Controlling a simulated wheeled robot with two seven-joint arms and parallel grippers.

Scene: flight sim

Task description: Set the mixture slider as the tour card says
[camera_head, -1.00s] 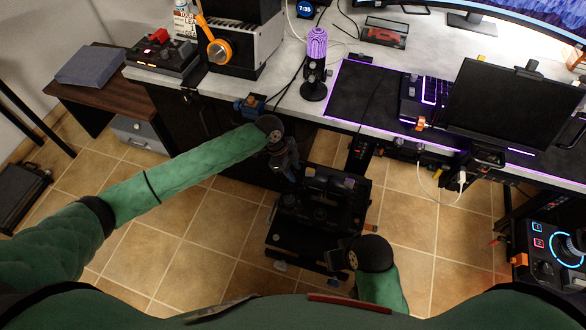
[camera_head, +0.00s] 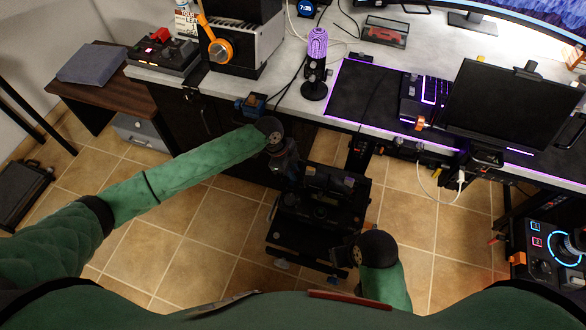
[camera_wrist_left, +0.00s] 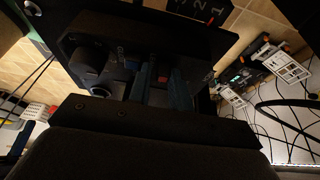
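A dark control unit with a red-topped lever (camera_head: 160,35) stands at the left end of the desk; I cannot tell whether this is the mixture slider. An upright printed card (camera_head: 185,20) stands behind it, its text too small to read fully. My left gripper (camera_head: 288,172) is in front of the desk, below its edge and well away from that unit. In the left wrist view, dark bluish finger-like parts (camera_wrist_left: 162,88) show with a small red piece between them; I cannot tell whether they touch it. My right gripper (camera_head: 342,257) is low near my body, its fingers mostly hidden.
A purple microphone (camera_head: 316,62) stands at the desk's front, beside a dark mat (camera_head: 355,95). A dark screen (camera_head: 510,105) and cables occupy the right. Tiled floor (camera_head: 210,225) is open at left.

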